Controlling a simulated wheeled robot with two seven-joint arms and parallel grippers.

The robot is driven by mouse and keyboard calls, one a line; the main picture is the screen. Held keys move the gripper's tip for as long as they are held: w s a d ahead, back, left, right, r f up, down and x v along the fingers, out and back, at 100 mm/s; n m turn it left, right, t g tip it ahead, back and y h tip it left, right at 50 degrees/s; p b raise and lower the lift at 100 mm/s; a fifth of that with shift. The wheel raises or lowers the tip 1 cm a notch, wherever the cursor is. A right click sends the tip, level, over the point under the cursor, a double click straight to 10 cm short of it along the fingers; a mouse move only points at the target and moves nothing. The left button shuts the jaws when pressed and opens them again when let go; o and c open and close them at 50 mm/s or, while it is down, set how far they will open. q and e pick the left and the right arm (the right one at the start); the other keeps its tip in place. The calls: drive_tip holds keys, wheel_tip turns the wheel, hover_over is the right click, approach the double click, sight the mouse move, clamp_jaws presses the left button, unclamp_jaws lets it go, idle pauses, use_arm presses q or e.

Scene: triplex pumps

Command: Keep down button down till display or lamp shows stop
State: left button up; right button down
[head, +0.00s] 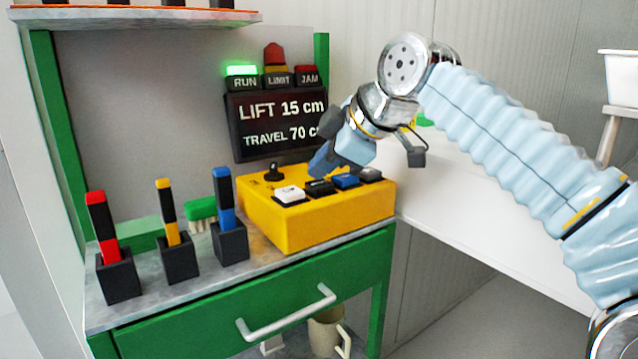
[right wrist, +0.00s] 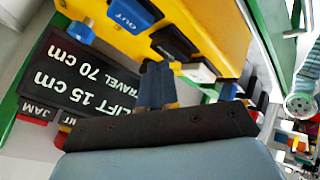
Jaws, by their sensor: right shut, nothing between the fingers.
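The yellow control box (head: 290,222) stands on the bench with a row of white (head: 289,195), black (head: 319,187), blue (head: 345,181) and grey (head: 370,174) buttons. The right wrist view shows "OUT" on the blue button (right wrist: 128,14); I cannot read which one is down. My right gripper (head: 320,168) is shut and empty, its tips close to the black button; I cannot tell whether they touch. The tips (right wrist: 156,68) also show beside the black button (right wrist: 173,42) in the right wrist view. The display (head: 278,124) reads "LIFT 15 cm" and "TRAVEL 70 cm". The green RUN lamp (head: 242,71) is lit.
The LIMIT lamp (head: 276,78) and JAM lamp (head: 307,75) look unlit. A black knob (head: 273,172) stands up at the back of the box. Red, yellow and blue handled tools stand in black holders (head: 180,258) to the left. A green brush (head: 202,210) lies behind them.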

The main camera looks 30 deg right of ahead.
sight(323, 185)
drive_tip(key=shift+f+b, duration=0.4)
drive_tip(key=shift+f, duration=0.1)
drive_tip(key=shift+r, duration=0.1)
idle(3.1)
drive_tip(key=shift+r+p, duration=0.85)
drive_tip(key=shift+p, duration=0.1)
wheel_tip(323, 185, up, 3)
drive_tip(key=p, duration=0.3)
drive_tip(key=shift+r, duration=1)
